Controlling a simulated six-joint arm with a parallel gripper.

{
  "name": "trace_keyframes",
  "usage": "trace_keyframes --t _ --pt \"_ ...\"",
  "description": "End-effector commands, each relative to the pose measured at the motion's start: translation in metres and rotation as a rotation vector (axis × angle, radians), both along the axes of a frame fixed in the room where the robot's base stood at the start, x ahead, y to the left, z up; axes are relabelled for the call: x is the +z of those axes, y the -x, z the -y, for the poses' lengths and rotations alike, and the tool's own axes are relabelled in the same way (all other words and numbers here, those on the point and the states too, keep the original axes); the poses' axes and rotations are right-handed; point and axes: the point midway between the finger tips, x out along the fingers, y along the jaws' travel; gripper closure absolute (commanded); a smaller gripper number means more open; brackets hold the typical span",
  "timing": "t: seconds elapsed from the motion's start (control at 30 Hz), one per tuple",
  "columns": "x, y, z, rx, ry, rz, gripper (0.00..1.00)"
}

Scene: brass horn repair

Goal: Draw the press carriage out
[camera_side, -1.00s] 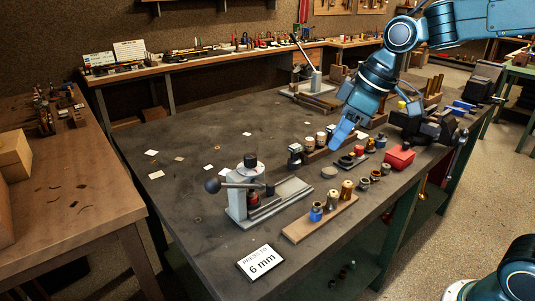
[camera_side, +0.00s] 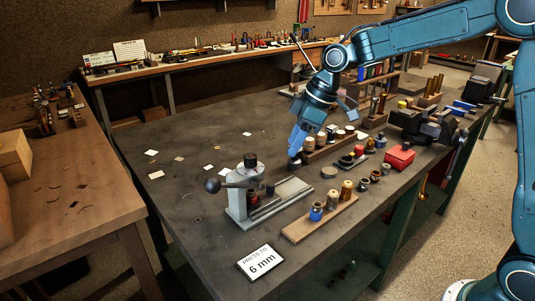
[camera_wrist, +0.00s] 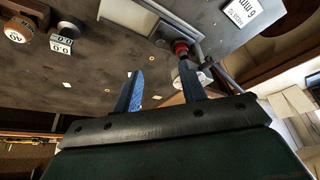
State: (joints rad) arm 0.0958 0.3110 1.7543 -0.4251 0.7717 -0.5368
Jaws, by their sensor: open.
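The press (camera_side: 237,205) is a grey upright on the dark bench with a ball-ended lever (camera_side: 212,186). Its pale flat bed (camera_side: 292,191) runs out to the right. A red part (camera_side: 254,200) sits low by the upright; the red part also shows in the wrist view (camera_wrist: 181,47). I cannot clearly tell the carriage from the bed. My gripper (camera_side: 295,150) is above the bench, behind and right of the press, apart from it. In the wrist view its two blue fingers (camera_wrist: 162,82) are spread with nothing held between them.
A "PRESS TO 6 mm" card (camera_side: 261,262) lies in front of the press. A wooden strip (camera_side: 320,221) with several small parts stands right of it. A red box (camera_side: 399,157) is farther right. The bench left of the press holds only small scraps.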

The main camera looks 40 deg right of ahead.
Motion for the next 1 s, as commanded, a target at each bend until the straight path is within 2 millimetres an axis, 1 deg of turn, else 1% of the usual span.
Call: trace_keyframes --t 0.17,0.27,0.8,1.0 --pt "-0.01 -0.003 -0.004 0.002 -0.001 -0.001 0.59" --pt "-0.02 -0.005 -0.007 0.001 -0.001 -0.003 0.59" --pt "-0.094 -0.027 -0.028 0.0 0.001 -0.004 0.59" --pt "-0.115 -0.033 -0.034 0.0 0.0 -0.003 0.59"
